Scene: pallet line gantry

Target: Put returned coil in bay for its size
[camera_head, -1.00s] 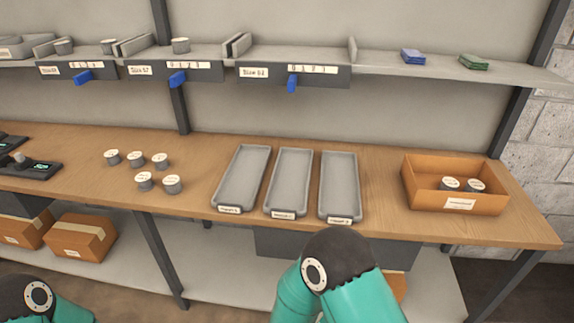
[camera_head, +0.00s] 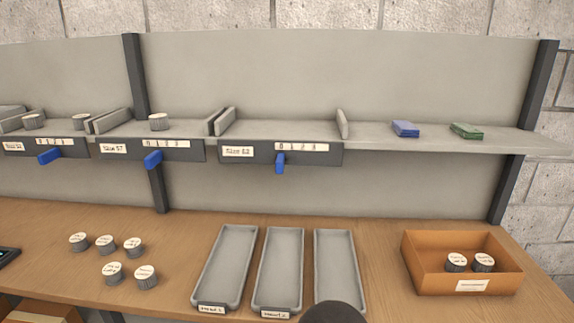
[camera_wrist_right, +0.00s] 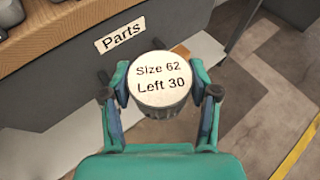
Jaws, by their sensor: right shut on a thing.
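In the right wrist view my right gripper (camera_wrist_right: 162,92) is shut on a round grey coil (camera_wrist_right: 160,108), whose white top reads "Size 62 Left 30". The coil is upright between the fingers, beyond the bench's front edge. In the head view the gripper and this coil are hidden. On the shelf, the right bay (camera_head: 280,132), with a card that seems to read "Size 62", is empty. The "Size 57" bay (camera_head: 190,128) holds one coil (camera_head: 158,122). The bay left of it (camera_head: 58,131) holds two coils. A blue tab (camera_head: 280,164) hangs under each bay's number strip. My left gripper is not in view.
Several coils (camera_head: 105,244) stand on the bench at left. Three empty grey trays (camera_head: 228,232) lie in the middle. An orange box (camera_head: 465,284) at right holds two coils. Blue (camera_head: 405,129) and green (camera_head: 466,131) packs lie on the shelf. Dividers (camera_head: 222,120) flank the bays.

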